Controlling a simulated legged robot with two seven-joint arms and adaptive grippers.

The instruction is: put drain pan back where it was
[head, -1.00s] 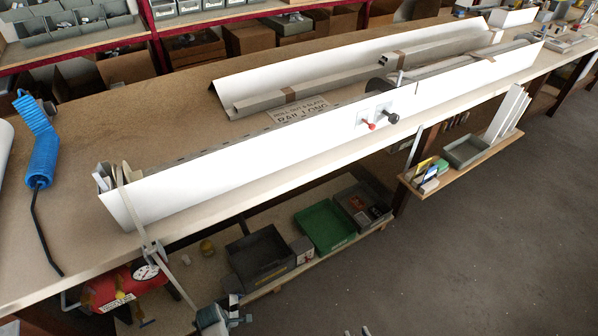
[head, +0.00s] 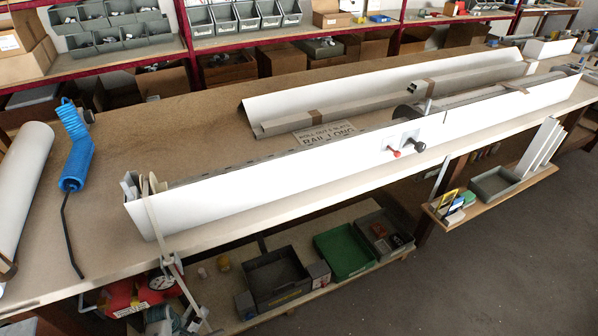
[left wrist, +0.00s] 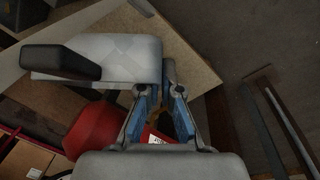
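Several open trays stand on the low shelf under the bench in the head view: a dark tray (head: 275,280), a green tray (head: 345,250) and a grey tray (head: 384,234) holding small items. I cannot tell which of them, if any, is the drain pan. My left gripper (left wrist: 159,92) shows in the left wrist view with its two blue-sided fingers apart and no pan between them. A red rounded body (left wrist: 95,136) and a red part with a white label lie beside and behind the fingers. My right gripper is not in view.
A long white profile (head: 290,185) lies along the bench's front edge. A red unit with a gauge (head: 162,282) sits below the bench at the left. A blue coiled hose (head: 75,150) and white roll (head: 20,190) lie on the bench. Floor is clear at right.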

